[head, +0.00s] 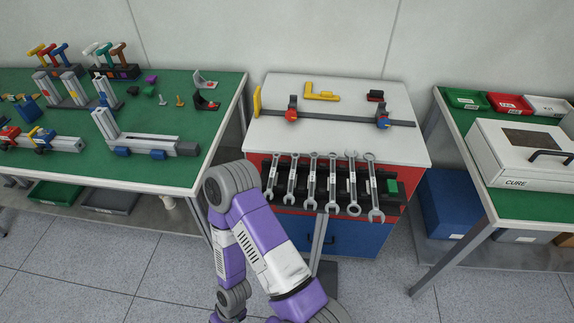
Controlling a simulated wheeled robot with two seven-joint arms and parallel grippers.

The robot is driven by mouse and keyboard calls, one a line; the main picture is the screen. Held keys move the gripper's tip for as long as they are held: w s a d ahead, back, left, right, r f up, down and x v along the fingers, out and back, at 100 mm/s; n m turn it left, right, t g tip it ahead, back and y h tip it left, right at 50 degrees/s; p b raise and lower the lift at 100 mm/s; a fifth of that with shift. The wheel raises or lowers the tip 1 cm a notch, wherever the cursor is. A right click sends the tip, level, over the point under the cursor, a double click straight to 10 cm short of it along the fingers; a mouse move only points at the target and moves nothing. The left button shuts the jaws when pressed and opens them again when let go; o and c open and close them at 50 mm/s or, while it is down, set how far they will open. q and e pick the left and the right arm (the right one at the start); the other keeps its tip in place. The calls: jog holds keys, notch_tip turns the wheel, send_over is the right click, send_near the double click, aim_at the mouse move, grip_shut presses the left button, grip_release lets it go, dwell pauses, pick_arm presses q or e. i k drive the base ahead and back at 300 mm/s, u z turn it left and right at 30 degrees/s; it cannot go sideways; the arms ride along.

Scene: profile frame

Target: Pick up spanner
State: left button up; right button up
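Several silver spanners (333,184) hang upright side by side on a dark rack (323,187) at the front of a red and blue cabinet, in the middle of the head view. The rightmost spanner (373,188) looks the largest. One of my arms, purple and grey, is bent in front of the cabinet, just left of and below the rack. Neither gripper shows in the head view, so I cannot see whether either holds anything.
The white cabinet top (340,145) carries a yellow-ended clamp bar (345,119). A green bench (145,175) stands left with profiles and tools. Another bench (520,212) stands right with a white CURE box (505,165). Floor is clear between cabinet and right bench.

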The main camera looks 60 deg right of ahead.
aim_at(310, 200)
jog(key=z, duration=1.65)
jog(key=k, duration=0.55)
jog(key=z, duration=1.05)
jog(key=i, duration=0.7)
jog(key=u, duration=0.2)
